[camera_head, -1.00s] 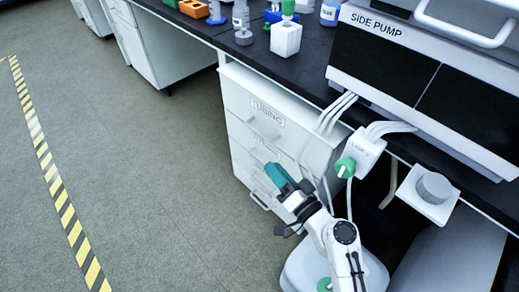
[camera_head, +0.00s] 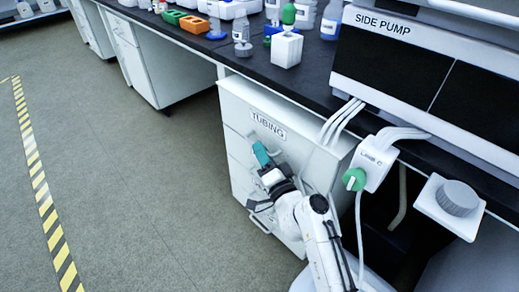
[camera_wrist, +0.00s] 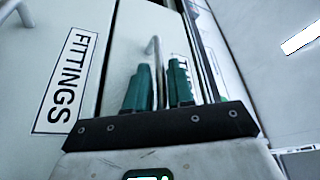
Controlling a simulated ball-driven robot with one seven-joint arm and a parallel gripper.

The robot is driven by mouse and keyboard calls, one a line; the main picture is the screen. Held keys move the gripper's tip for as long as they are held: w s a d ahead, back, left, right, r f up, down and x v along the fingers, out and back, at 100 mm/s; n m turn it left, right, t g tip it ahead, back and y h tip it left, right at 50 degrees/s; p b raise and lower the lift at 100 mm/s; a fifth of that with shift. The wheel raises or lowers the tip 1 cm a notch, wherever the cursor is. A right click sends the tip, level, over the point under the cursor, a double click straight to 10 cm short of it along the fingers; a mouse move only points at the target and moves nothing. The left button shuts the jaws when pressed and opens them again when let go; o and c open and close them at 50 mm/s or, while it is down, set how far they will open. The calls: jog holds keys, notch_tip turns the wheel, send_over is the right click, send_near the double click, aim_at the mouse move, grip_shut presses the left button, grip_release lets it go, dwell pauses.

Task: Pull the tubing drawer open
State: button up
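The tubing drawer (camera_head: 240,112) is the top white drawer of the cabinet under the bench, with a "TUBING" label (camera_head: 268,125). Its front looks flush with the cabinet, so it is shut. My gripper (camera_head: 261,153) is at its front, just below the label, and hides its handle in the head view. In the wrist view, the thin pale handle (camera_wrist: 154,50) stands between the two green fingers of my gripper (camera_wrist: 160,88). The fingers are apart, with small gaps beside the handle. Part of the tubing label is hidden behind a finger.
A drawer labelled "FITTINGS" (camera_wrist: 66,80) is beside it in the wrist view. The black bench top (camera_head: 250,62) overhangs the drawers. White tubes and a valve box (camera_head: 376,160) with a green knob hang to the right. The floor (camera_head: 150,190) left of the cabinet is clear.

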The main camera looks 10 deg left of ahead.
jog(key=shift+x, duration=1)
jog(key=shift+c, duration=0.5)
grip_shut()
